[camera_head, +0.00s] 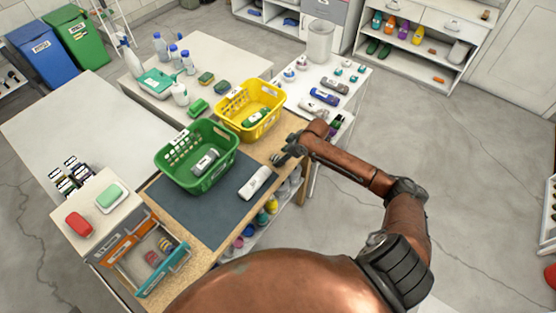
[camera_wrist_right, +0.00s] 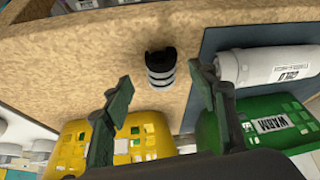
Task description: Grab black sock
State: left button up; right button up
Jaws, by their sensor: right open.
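In the right wrist view a small rolled black sock with grey bands (camera_wrist_right: 160,68) stands on the wooden tabletop. My right gripper (camera_wrist_right: 160,80) is open. Its two fingers appear on either side of the sock in that view, with no visible contact. In the head view the right gripper (camera_head: 281,157) is over the wood, right of the green basket and below the yellow one. My left gripper is not in view.
A white roll (camera_head: 255,183) lies on the dark mat (camera_head: 213,215). The green basket (camera_head: 172,158) holds a grey roll and the yellow basket (camera_head: 228,112) a green one. An open drawer unit (camera_head: 130,240) stands at the left. A white shelf unit (camera_head: 355,78) is behind.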

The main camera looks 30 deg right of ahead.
jog(key=shift+x, duration=0.95)
jog(key=c, duration=1.1)
jog(key=shift+c, duration=0.3)
